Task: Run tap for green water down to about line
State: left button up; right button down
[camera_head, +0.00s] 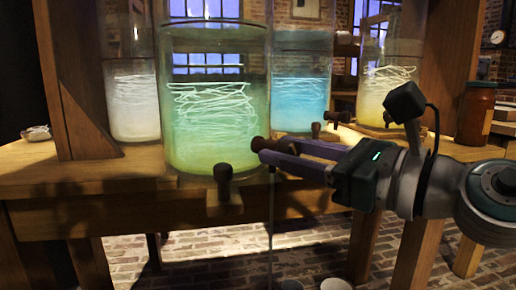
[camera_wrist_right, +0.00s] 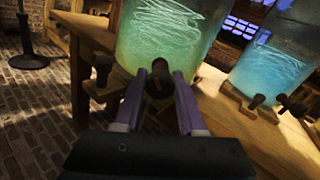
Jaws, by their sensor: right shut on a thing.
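The large glass jar of green water (camera_head: 215,128) stands at the front of the wooden bench, with white scribbled lines across its middle. It also shows in the wrist view (camera_wrist_right: 158,38). My right gripper (camera_head: 262,150) reaches in from the right at the jar's lower right front. Its purple fingers are shut on a dark tap knob (camera_wrist_right: 159,80) there. A thin vertical stream or rod (camera_head: 271,225) shows below the fingers; I cannot tell which. Another dark tap (camera_head: 223,178) sits left of it at the bench front edge. My left gripper is out of view.
A blue jar (camera_head: 300,95), a pale white jar (camera_head: 133,105) and a yellow jar (camera_head: 388,100) stand behind. More dark taps (camera_head: 316,130) sit near the blue jar. A brown lidded jar (camera_head: 475,112) is at right. Pale cups (camera_head: 336,285) are at the bottom edge, below the bench.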

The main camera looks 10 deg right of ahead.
jog(key=m, duration=0.1)
jog(key=m+p, duration=0.1)
jog(key=shift+r+m, duration=0.25)
jog(key=shift+m, duration=0.15)
jog(key=shift+f+m, duration=0.1)
jog(key=shift+m, duration=0.6)
jog(key=shift+f+m, duration=0.15)
jog(key=shift+m, duration=0.25)
jog(key=shift+m+p, duration=0.6)
jog(key=shift+m, duration=0.6)
jog(key=shift+c, duration=1)
grip_release()
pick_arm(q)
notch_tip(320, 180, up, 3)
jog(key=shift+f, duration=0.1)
